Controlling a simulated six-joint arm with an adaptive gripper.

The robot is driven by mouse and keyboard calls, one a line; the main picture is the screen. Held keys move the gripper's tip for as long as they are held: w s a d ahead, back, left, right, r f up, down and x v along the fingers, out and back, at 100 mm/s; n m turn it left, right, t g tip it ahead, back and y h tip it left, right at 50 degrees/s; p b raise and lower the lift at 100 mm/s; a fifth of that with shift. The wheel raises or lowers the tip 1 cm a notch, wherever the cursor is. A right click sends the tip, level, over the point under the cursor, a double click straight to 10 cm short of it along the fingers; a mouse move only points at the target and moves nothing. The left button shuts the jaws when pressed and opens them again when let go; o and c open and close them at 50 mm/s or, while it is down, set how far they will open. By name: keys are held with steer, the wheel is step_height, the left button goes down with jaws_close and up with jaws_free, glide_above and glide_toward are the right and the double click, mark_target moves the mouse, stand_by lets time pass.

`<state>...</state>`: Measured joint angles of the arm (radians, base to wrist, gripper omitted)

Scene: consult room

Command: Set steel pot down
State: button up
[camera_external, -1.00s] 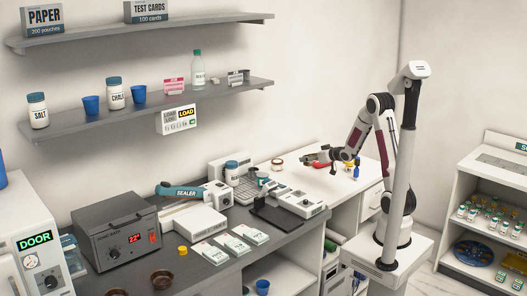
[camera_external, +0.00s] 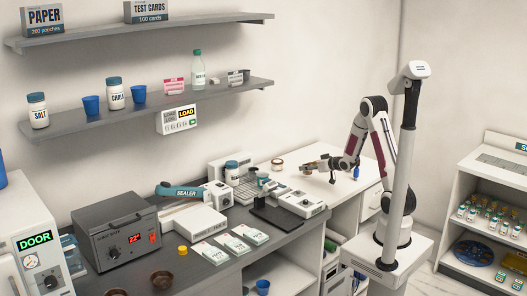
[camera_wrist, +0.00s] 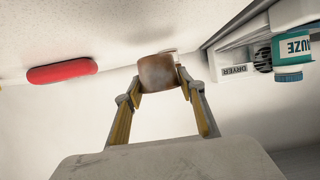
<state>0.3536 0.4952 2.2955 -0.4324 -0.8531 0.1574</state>
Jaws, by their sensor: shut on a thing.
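My gripper (camera_external: 312,166) is low over the white counter at the right end of the bench. In the wrist view its two fingers (camera_wrist: 160,82) are closed on opposite sides of a small, brownish, metallic-looking round pot (camera_wrist: 158,71), which I take as the steel pot. In the external view the held pot is too small to make out clearly. I cannot tell whether its base touches the counter or hangs just above it.
A small brown-rimmed dish (camera_external: 277,162) stands left of my gripper. A red rounded object (camera_wrist: 62,73) lies on the pale surface. A blue item (camera_external: 356,172) stands right of my gripper.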

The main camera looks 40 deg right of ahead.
mark_target(311, 173)
steer(key=shift+f, duration=1.8)
steer(key=shift+f, duration=0.15)
steer(key=o, duration=1.2)
steer(key=shift+s+r, duration=0.15)
steer(key=shift+r, duration=0.05)
steer(key=shift+v, duration=3.6)
steer(key=shift+r, duration=0.1)
